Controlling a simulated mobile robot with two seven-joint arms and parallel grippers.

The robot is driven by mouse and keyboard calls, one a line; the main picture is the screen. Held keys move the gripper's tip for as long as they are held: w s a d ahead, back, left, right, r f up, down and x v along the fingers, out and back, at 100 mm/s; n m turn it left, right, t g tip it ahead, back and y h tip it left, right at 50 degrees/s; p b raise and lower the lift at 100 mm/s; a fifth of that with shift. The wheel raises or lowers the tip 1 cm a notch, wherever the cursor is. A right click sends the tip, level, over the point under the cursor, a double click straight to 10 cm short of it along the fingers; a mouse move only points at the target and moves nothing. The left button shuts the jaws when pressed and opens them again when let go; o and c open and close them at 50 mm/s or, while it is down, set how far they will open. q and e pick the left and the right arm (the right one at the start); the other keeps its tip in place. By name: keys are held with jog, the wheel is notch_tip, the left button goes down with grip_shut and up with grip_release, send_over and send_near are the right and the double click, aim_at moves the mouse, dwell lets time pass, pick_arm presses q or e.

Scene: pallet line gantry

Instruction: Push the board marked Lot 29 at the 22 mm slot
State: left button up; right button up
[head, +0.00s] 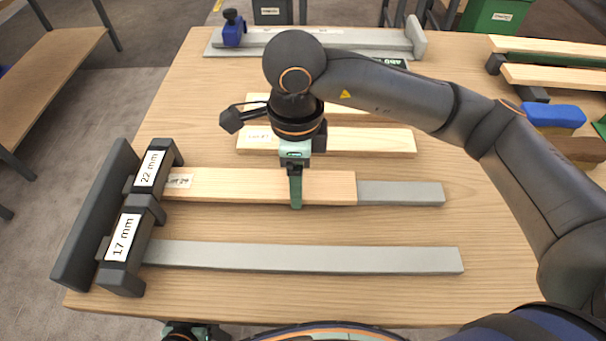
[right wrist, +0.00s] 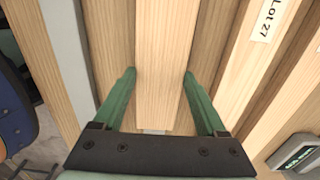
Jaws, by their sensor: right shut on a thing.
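The Lot 29 board (head: 240,184) is pale wood and lies flat on a grey rail (head: 400,193). Its left end is at the black gauge block marked 22 mm (head: 149,167). The block partly hides its label (head: 180,181), so only the end of the text shows. I cannot tell how far the board goes into the slot.
The 17 mm block (head: 121,240) with its empty grey rail (head: 300,258) lies nearer. A long black plate (head: 95,215) stands left of both blocks. The Lot 27 board (head: 370,141) and another board (head: 370,112) lie behind. Stacked boards (head: 555,77) and a blue brush (head: 553,115) are right.

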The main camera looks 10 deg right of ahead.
aim_at(334, 185)
jog(key=shift+w+a+f, duration=0.2)
jog(key=shift+a, duration=0.6)
jog(key=shift+a, duration=0.25)
jog(key=shift+w+a+b, duration=0.15)
jog(key=shift+a+b, duration=0.15)
jog(key=shift+a, duration=0.05)
jog(key=shift+d, duration=0.1)
jog(key=shift+s+d+b, duration=0.2)
jog(key=shift+s+d, duration=0.05)
jog(key=shift+d, duration=0.6)
jog(key=shift+s+d+b, duration=0.15)
jog(key=shift+s+d, duration=0.05)
jog(key=shift+d, duration=0.6)
jog(key=shift+s+d+b, duration=0.25)
jog(key=shift+d, duration=0.6)
jog(key=shift+s+d+b, duration=0.2)
jog(key=shift+s+d, duration=0.05)
jog(key=shift+d, duration=0.65)
jog(key=shift+s+d+b, duration=0.25)
jog(key=shift+d, duration=0.6)
